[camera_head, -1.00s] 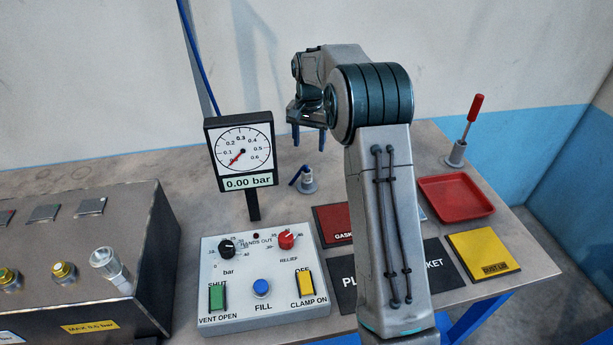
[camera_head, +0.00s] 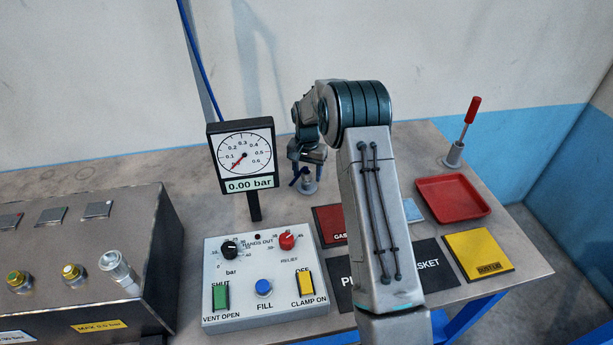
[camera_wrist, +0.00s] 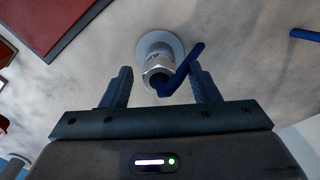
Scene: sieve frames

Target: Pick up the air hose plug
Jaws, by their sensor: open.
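The air hose plug (camera_wrist: 157,68) is a silvery metal fitting with a short blue hose piece (camera_wrist: 184,66) bent to one side. It stands on a pale round base (camera_wrist: 165,41) on the bench, and lettering on it seems to read "AIR". In the head view the plug (camera_head: 307,184) is behind the control box and partly covered by my gripper (camera_head: 306,168). In the wrist view my gripper (camera_wrist: 162,82) is open, with one finger on each side of the plug. Gaps show beside both fingers, and I see no clear contact.
A gauge (camera_head: 242,155) on a post stands left of the plug. The control box (camera_head: 264,277) is in front. A red tray (camera_head: 453,198), a yellow pad (camera_head: 477,254) and a red-handled tool (camera_head: 470,112) are to the right. My arm hides part of the bench.

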